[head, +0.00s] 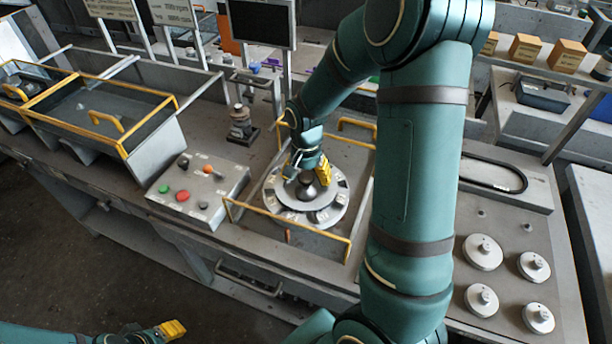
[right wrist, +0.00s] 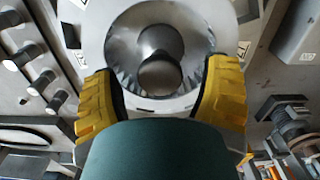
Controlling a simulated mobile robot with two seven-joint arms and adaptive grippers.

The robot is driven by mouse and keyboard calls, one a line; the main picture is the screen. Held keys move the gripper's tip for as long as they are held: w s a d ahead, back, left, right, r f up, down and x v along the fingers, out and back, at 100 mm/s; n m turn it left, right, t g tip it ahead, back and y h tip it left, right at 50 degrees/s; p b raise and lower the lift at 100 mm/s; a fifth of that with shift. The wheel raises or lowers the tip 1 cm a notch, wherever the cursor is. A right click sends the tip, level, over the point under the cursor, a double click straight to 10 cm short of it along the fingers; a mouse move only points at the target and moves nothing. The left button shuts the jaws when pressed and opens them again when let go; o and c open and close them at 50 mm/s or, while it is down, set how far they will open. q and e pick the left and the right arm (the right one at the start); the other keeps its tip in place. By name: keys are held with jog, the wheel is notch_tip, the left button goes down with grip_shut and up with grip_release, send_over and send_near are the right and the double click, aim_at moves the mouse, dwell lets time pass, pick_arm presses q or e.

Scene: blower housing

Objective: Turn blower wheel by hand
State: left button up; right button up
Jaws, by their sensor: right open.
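The blower wheel (head: 335,212) is a round, pale metal disc with dark markings around its rim. It lies flat on the bench inside a yellow-railed bay, and its face also shows in the right wrist view (right wrist: 118,30). A shiny rounded hub (right wrist: 158,45) stands at its centre. My right gripper (head: 309,174) is over the wheel's centre; in the right wrist view its yellow fingers (right wrist: 160,72) are open, one on each side of the hub. I cannot tell whether they touch it.
A control box (head: 198,190) with coloured buttons sits left of the wheel. A yellow rail (head: 290,231) runs along the wheel's front side. Several round metal discs with knobs (head: 483,252) lie at the right. A yellow-edged bin (head: 95,110) stands at the left.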

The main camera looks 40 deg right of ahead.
grip_shut()
jog(key=shift+n, duration=0.3)
jog(key=n, duration=0.4)
jog(key=shift+s+f, duration=0.1)
jog(key=n, duration=0.5)
jog(key=shift+n, duration=0.4)
jog(key=n, duration=0.4)
jog(key=shift+p, duration=0.3)
jog(key=n+p, duration=0.1)
jog(key=n, duration=0.4)
jog(key=shift+a+n, duration=0.1)
jog(key=shift+n, duration=0.2)
